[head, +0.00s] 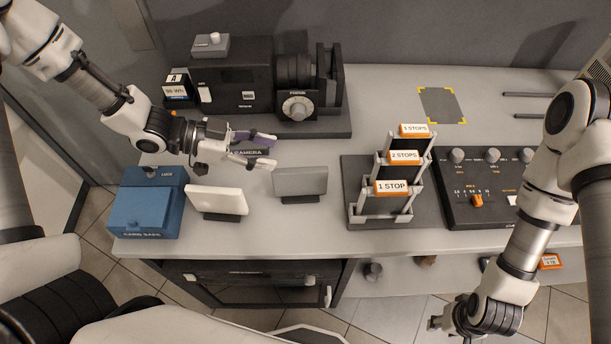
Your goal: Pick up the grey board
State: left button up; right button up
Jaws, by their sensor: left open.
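A grey board (300,182) stands slightly tilted on the light table, right of a white board (216,199). My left gripper (256,149) is open above the table, up and to the left of the grey board and apart from it. A small purple piece (262,139) shows by its fingers; I cannot tell whether it is part of the gripper or lies behind it. My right gripper (446,322) hangs low in front of the table edge, far from the board; its fingers are too small and turned away to judge.
A black camera (238,86) stands behind my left gripper. A blue card safe (147,208) is at the left. A stepped rack (381,216) with STOP labels and a knob panel (490,211) are at the right. A grey patch with yellow corners (441,105) is clear.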

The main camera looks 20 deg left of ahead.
aim_at(292, 170)
pick_arm(q)
notch_tip(292, 170, down, 5)
jog(key=b, duration=0.4)
jog(key=shift+a+f, duration=0.1)
jog(key=shift+a, duration=0.05)
jog(key=shift+w+f+b, duration=0.15)
jog(key=shift+f+b, duration=0.05)
jog(key=shift+b, duration=0.1)
jog(key=shift+s+x, duration=0.2)
jog(key=shift+x, duration=1)
jog(key=x, duration=0.3)
jog(key=p+x, duration=0.1)
jog(key=shift+w+d+r, duration=0.15)
jog(key=shift+d, duration=0.25)
jog(key=shift+w+d, duration=0.15)
jog(key=shift+d, duration=0.25)
jog(key=shift+a, duration=0.1)
jog(key=shift+c, duration=1)
grip_shut()
